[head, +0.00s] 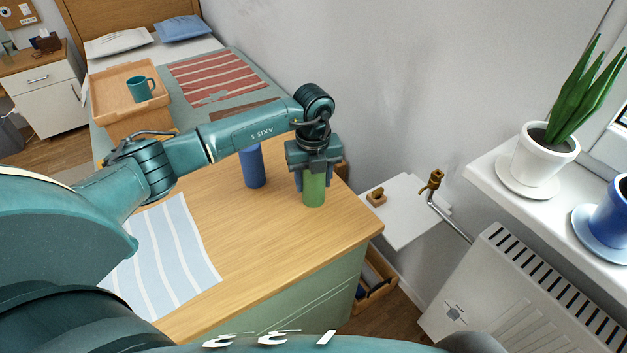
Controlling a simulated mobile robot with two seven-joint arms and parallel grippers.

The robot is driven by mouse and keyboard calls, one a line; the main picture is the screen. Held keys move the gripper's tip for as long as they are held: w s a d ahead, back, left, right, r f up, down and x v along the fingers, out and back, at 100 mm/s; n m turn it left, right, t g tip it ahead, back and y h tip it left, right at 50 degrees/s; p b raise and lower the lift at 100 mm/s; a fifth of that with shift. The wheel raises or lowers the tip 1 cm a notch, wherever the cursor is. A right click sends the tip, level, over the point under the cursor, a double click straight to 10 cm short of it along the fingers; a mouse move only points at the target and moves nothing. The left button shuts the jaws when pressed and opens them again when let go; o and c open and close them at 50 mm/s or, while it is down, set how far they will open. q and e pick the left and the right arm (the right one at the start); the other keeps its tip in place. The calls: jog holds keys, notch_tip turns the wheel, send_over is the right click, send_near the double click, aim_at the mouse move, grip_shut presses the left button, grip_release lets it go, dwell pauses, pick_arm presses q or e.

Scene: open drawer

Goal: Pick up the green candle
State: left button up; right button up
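The green candle (314,191) stands upright on the wooden top of a cabinet (250,235), near its right-hand back edge. My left gripper (315,178) points down over the candle from above. One finger shows along the candle's left side and the gripper body hides the candle's top. Whether the fingers press on the candle or stand slightly apart from it, I cannot tell. The candle's base looks to be on the wood. My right gripper is out of view.
A blue candle (254,168) stands just left of the green one. A striped light-blue cloth (166,257) lies on the left of the top. An open drawer (377,281) shows below right. A white wall shelf (405,212) and radiator (520,290) are at right.

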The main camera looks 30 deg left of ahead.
pick_arm(q)
jog(key=c, duration=0.6)
jog(key=shift+r, duration=0.1)
